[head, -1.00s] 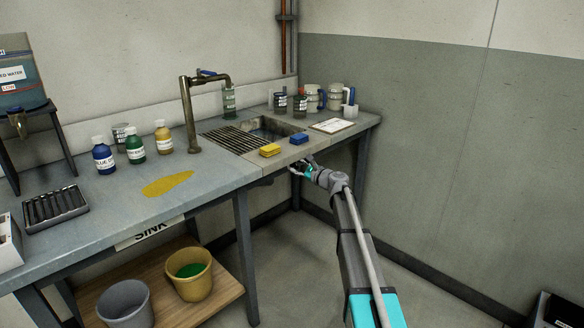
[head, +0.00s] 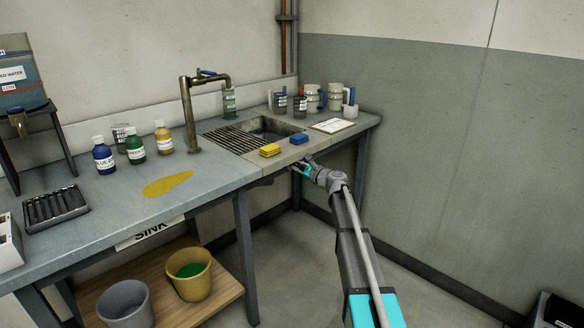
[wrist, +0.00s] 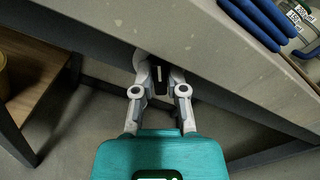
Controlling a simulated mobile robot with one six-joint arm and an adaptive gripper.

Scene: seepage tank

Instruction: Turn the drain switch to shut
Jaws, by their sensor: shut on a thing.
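My gripper (head: 299,167) is at the front edge of the bench, just below the top, in front of the sink. In the wrist view its two fingers (wrist: 158,76) are closed in around a small dark part under the bench lip, which I take to be the drain switch (wrist: 158,73). The fingers and the bench edge hide most of the switch. Its setting cannot be read in either view.
The bench top (head: 228,178) overhangs the gripper. The sink grate (head: 232,139) and tap (head: 188,115) are behind. Open floor lies to the right.

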